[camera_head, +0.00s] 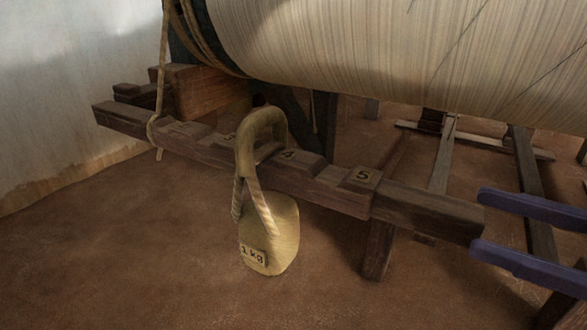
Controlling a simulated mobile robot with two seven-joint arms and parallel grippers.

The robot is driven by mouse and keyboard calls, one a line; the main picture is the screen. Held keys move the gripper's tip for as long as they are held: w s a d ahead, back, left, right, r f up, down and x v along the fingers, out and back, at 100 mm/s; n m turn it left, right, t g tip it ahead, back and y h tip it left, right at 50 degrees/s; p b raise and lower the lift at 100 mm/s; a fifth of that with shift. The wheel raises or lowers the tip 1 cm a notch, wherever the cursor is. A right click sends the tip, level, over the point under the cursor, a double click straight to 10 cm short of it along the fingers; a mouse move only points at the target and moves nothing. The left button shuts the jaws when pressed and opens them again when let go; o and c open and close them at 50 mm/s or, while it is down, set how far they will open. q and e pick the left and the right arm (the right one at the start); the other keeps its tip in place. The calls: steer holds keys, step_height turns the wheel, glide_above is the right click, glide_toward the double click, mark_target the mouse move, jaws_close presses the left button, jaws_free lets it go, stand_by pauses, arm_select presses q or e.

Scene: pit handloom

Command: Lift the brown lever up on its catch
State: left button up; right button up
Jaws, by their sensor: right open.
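The brown lever (420,207) is a long dark wooden bar. It runs from the left wall side down to the right, with numbered notches along its top; 4 and 5 are readable. A pale weight marked 1 kg (270,225) hangs from it by a thick loop near notch 4. My right gripper (478,222) comes in from the right edge with two purple fingers. It is open, one fingertip above and one below the level of the lever's right end, with no clear grip on it. I cannot make out the catch. My left gripper is not in view.
A large roll of pale warp threads (400,45) fills the upper right above the lever. A rope (161,85) comes down and loops round the lever's left part. Wooden frame bars (445,155) stand behind. The earthen floor (120,240) is clear at front left.

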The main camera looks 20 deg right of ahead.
mark_target(409, 207)
steer(key=w+a+b, duration=0.2)
steer(key=a, duration=0.1)
steer(key=shift+f, duration=0.4)
steer(key=b+x, duration=0.1)
steer(key=x, duration=0.3)
steer(key=shift+w+r+b, duration=0.15)
steer(key=shift+w+b, duration=0.05)
steer(key=shift+b, duration=0.1)
steer(key=shift+w+a, duration=0.35)
steer(key=shift+a, duration=0.1)
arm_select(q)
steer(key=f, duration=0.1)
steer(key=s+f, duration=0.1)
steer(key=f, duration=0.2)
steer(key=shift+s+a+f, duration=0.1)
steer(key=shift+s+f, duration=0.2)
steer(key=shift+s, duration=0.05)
arm_select(e)
steer(key=shift+c, duration=0.7)
jaws_close()
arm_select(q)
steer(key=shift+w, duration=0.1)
